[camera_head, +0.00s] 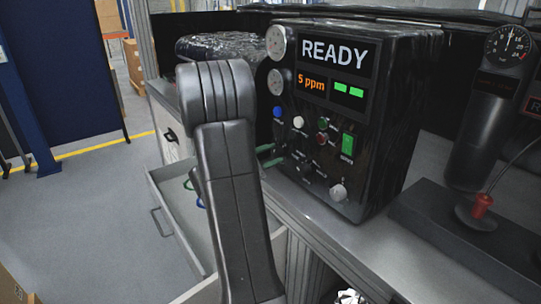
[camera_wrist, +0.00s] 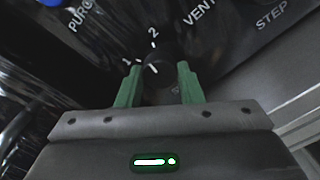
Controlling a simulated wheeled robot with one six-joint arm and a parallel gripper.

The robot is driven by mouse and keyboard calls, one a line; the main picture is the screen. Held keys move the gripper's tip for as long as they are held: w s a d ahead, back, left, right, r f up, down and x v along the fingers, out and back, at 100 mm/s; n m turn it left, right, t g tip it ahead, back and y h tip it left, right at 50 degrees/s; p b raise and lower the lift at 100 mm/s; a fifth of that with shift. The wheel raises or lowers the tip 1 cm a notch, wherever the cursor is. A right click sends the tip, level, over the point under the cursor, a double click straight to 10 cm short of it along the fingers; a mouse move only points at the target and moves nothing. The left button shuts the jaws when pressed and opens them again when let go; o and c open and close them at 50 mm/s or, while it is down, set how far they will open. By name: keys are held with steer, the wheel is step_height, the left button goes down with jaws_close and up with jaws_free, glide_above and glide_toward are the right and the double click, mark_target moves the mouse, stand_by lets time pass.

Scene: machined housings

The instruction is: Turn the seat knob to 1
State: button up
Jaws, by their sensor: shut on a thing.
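The seat knob (camera_wrist: 162,76) is a small black round knob on the dark panel, seen between my green fingertips in the wrist view. A short white mark shows on its face, towards its upper left. The numeral 1 is printed at its upper left and 2 above it, each with a white tick. The mark seems turned towards the 1 side, but its exact setting is hard to read. My gripper (camera_wrist: 160,82) is shut on the knob, one finger on each side. In the head view, my gripper (camera_head: 268,156) reaches the panel's left edge, and my arm hides part of it.
The black control box (camera_head: 393,120) shows READY and 5 ppm. An open drawer (camera_head: 158,190) is below left.

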steer(key=n+p, duration=0.1)
steer(key=n, duration=0.3)
steer(key=shift+n, duration=0.3)
steer(key=shift+n+p, duration=1.05)
steer(key=shift+n, duration=0.65)
steer(key=o, duration=1)
steer(key=shift+c, duration=0.2)
steer(key=b+v, duration=0.2)
steer(key=v, duration=1.1)
steer(key=shift+s+a, duration=0.3)
